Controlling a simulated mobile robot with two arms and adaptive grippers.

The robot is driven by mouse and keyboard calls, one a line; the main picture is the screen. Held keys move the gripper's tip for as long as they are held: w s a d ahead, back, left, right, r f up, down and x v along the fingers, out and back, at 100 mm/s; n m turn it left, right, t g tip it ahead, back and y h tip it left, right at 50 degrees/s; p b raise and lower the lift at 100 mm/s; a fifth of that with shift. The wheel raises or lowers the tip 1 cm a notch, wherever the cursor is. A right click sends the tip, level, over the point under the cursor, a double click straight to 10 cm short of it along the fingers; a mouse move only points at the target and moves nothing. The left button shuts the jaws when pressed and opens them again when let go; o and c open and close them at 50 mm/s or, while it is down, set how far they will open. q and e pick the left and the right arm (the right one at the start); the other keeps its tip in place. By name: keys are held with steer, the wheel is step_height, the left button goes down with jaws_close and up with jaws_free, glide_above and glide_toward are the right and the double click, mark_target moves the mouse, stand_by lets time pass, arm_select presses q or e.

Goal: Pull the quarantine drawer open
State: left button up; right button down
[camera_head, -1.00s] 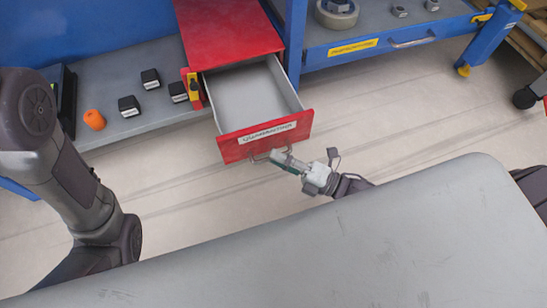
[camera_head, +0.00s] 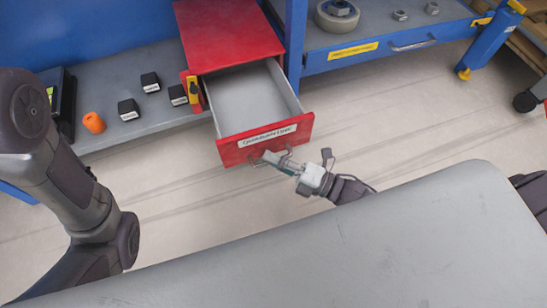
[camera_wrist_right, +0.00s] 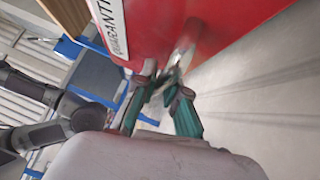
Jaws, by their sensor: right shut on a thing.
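The quarantine drawer (camera_head: 264,140) is red in front with a white label and hangs well out of its red cabinet (camera_head: 228,36). Its grey inside (camera_head: 252,95) looks empty. My right gripper (camera_head: 270,158) is at the metal handle (camera_head: 288,151) low on the drawer front. In the right wrist view my right gripper (camera_wrist_right: 166,92) has its green-sided fingers close together around the near part of the handle (camera_wrist_right: 186,45). The fingers hide part of the grip. My left arm is at the left of the head view; its gripper is out of sight.
A grey bench shelf (camera_head: 160,124) left of the cabinet holds black boxes (camera_head: 129,110) and an orange part (camera_head: 93,122). A blue bench with a closed, yellow-labelled drawer (camera_head: 385,46) stands at the right. Pale floor (camera_head: 400,115) is clear before the drawer.

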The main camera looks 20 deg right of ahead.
mark_target(269, 149)
steer(key=w, duration=0.3)
steer(key=c, duration=1.5)
jaws_free()
steer(key=v, duration=1.2)
steer(key=shift+a, duration=0.1)
